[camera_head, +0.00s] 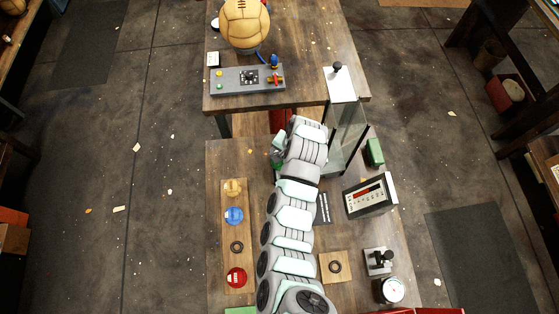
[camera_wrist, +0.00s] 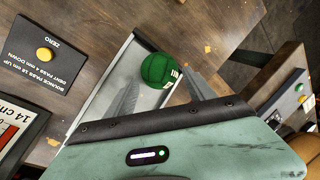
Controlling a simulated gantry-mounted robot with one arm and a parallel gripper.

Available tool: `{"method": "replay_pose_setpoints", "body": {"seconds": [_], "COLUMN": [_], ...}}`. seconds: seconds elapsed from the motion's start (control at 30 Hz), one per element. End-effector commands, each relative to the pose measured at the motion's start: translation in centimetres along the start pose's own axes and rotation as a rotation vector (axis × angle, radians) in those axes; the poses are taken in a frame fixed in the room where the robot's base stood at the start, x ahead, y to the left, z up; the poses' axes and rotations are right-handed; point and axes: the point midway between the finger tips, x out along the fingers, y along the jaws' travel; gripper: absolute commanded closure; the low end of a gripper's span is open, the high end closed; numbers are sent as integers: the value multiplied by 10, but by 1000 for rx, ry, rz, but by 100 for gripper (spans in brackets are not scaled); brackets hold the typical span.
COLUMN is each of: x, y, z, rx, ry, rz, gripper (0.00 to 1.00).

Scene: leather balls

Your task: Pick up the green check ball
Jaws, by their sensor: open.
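The green check ball (camera_wrist: 158,68), dark green with white print, rests at a pale metal-edged tray or channel (camera_wrist: 92,92) in the wrist view. My gripper (camera_wrist: 161,80) is open, with one grey finger to the left of the ball and one to the right. The ball appears between or just beyond the fingertips; I cannot tell whether they touch it. In the head view my arm reaches up the middle of the near table, and my gripper (camera_head: 277,152) is at its far end, partly hidden. The ball is not clearly visible there.
Right of my arm stand a clear panel (camera_head: 346,135), a green block (camera_head: 375,152) and a display box (camera_head: 370,195). A wooden rack (camera_head: 239,265) with blue and red balls lies left. The far table (camera_head: 300,45) holds a large tan ball (camera_head: 245,23) and a control panel (camera_head: 232,80).

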Motion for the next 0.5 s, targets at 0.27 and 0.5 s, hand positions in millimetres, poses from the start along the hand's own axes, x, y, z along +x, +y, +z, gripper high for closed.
{"method": "replay_pose_setpoints", "body": {"seconds": [0.27, 0.5], "x": [30, 34], "y": [0, 0], "z": [3, 1], "rx": [0, 1], "ry": [-7, -2], "rz": [2, 0], "gripper": [37, 37]}}
